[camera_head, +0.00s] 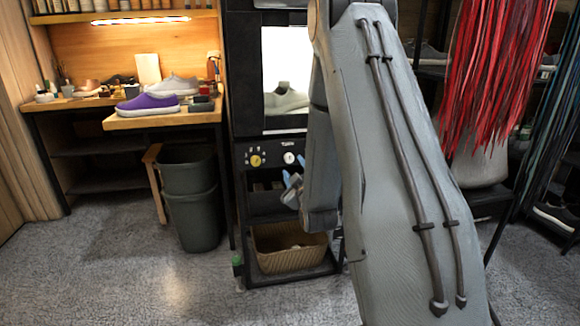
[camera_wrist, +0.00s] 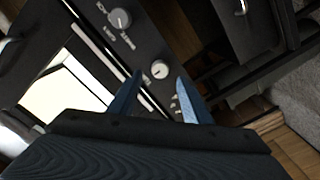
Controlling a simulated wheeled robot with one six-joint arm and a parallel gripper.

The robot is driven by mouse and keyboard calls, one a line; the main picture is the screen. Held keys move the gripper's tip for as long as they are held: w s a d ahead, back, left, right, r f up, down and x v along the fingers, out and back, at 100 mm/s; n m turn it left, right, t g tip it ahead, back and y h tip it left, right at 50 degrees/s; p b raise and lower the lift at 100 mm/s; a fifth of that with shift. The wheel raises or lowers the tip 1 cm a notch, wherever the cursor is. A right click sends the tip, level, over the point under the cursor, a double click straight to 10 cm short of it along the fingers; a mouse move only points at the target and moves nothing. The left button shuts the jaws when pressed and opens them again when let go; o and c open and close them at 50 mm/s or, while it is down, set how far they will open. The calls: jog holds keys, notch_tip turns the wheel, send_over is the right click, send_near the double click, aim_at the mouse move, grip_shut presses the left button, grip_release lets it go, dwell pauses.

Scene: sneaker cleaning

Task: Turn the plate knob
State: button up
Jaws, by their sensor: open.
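A black control panel (camera_head: 272,150) on the dark cabinet carries two knobs. The left one is a yellow knob (camera_head: 256,160) with marks around it. The right one is a small white knob (camera_head: 289,158). I cannot read which is labelled as the plate knob. In the wrist view a round pale knob (camera_wrist: 159,69) shows between my gripper's fingertips (camera_wrist: 159,77), and a larger grey knob (camera_wrist: 121,18) lies farther up and left. My gripper is open and empty, with its blue fingers (camera_head: 292,190) below the white knob in the head view. Contact with the knob cannot be seen.
Above the panel is a lit chamber (camera_head: 287,60) with a pale shoe (camera_head: 286,100) inside. A woven basket (camera_head: 288,247) sits on the low shelf. A dark bin (camera_head: 192,215) stands left of the cabinet. Red strands (camera_head: 498,75) hang at right. The floor at left is clear.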

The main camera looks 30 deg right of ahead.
aim_at(290, 160)
jog(key=shift+b+x, duration=0.45)
jog(key=shift+x, duration=2.65)
jog(key=c, duration=1)
jog(key=shift+c, duration=0.2)
jog(key=m+p, duration=0.1)
jog(key=m, duration=0.3)
jog(key=shift+m+p, duration=0.3)
jog(key=shift+p, duration=0.1)
jog(key=shift+f+m+p, duration=0.1)
jog(key=shift+m+p, duration=0.6)
jog(key=shift+m, duration=1.5)
